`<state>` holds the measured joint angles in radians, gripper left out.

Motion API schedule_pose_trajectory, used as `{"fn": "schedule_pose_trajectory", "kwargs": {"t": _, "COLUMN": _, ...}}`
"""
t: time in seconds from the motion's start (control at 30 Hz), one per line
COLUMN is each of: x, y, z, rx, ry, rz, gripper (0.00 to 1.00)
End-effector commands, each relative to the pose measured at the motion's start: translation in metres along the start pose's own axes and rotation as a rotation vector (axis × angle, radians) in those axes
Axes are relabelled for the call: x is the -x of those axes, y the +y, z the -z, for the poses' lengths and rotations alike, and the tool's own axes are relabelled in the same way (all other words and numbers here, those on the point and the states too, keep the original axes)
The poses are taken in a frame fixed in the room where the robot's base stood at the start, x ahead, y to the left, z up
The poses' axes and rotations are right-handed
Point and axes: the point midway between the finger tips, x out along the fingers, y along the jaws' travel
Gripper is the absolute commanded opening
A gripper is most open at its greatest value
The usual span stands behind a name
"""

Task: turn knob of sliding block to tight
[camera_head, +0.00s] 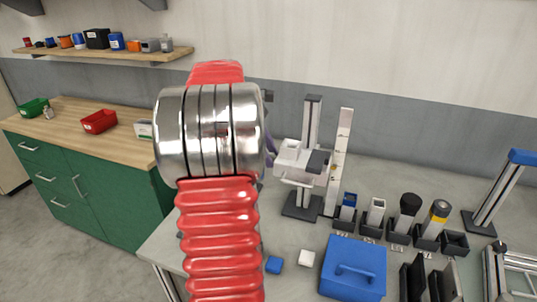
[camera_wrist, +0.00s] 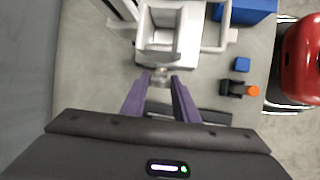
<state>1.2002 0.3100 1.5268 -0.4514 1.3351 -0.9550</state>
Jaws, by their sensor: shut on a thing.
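The sliding block (camera_head: 293,160) is a pale grey carriage on an upright metal column (camera_head: 311,122) on the bench. In the wrist view the block (camera_wrist: 159,55) is at the top centre, seen from above. A small metallic knob (camera_wrist: 160,77) sticks out of its near side. My gripper (camera_wrist: 160,82) has two purple fingers, one on each side of the knob, shut on it. In the head view my red arm hides most of the gripper and the knob. The knob's turn angle is too small to tell.
A tall ruler-like scale (camera_head: 340,150) stands right of the column. A blue lidded box (camera_head: 354,267), a blue cube (camera_head: 274,265) and a white cube (camera_head: 307,258) are in front. Several holders with parts, including a black-topped cylinder (camera_head: 409,208), line the right.

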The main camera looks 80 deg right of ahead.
Motion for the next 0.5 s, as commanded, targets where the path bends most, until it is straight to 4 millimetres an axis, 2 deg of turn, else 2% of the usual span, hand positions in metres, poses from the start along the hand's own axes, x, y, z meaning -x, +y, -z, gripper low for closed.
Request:
{"fn": "schedule_pose_trajectory", "kwargs": {"t": 0.23, "x": 0.0005, "y": -0.0017, "z": 0.0002, "rx": -0.010, "ry": -0.002, "rz": -0.016, "gripper": 0.05}}
{"fn": "schedule_pose_trajectory", "kwargs": {"t": 0.5, "x": 0.0002, "y": -0.0047, "z": 0.0006, "rx": -0.048, "ry": -0.002, "rz": -0.114, "gripper": 0.05}}
